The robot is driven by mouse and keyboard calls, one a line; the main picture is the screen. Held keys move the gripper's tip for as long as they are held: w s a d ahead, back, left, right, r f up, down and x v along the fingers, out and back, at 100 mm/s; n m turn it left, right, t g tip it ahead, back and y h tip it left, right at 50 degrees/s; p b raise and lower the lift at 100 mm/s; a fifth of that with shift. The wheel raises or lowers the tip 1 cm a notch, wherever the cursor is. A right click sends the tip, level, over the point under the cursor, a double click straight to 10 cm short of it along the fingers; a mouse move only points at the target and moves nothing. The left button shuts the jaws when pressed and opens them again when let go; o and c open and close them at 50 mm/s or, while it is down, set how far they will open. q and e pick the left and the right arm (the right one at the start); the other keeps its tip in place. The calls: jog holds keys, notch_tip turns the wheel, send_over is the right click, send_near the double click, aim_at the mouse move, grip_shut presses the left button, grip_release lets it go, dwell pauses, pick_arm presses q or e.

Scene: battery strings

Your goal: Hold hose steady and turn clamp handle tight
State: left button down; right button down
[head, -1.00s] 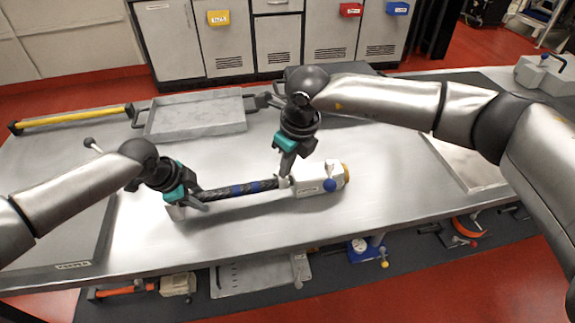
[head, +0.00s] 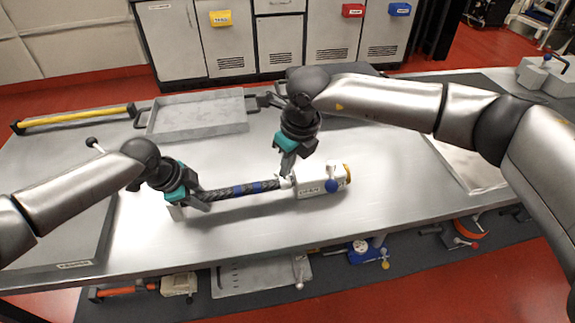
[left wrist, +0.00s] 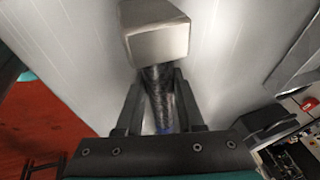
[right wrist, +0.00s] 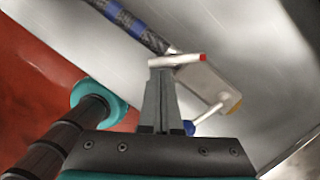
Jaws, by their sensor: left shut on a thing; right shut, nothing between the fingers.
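The dark braided hose (head: 226,192) with blue bands lies along the bench and runs right to a white block (head: 312,189). My left gripper (head: 203,198) is shut around the hose near its left end, beside a pale end block (left wrist: 158,42). In the right wrist view the clamp handle (right wrist: 180,60) is a pale bar with a red tip, near the joint of hose and white block. My right gripper (right wrist: 161,72) is shut and empty, its fingertips right at this bar; I cannot tell whether they touch. A blue-knobbed lever (right wrist: 190,128) is on the white block.
A grey metal tray (head: 196,116) and a yellow bar (head: 75,119) lie at the back of the bench. Another tray (head: 470,160) is at the right. Clear bench surface lies in front of the hose. Cabinets (head: 235,48) stand behind.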

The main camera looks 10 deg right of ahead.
jog(key=shift+s+a+f+m, duration=0.15)
jog(key=shift+f+m, duration=0.15)
jog(key=shift+m, duration=0.3)
dwell(1.0)
jog(key=s+d+r, duration=0.2)
jog(key=r, duration=0.3)
jog(key=s+d+r, duration=0.2)
jog(key=r, duration=0.4)
jog(key=shift+s, duration=0.25)
jog(key=shift+r, duration=0.1)
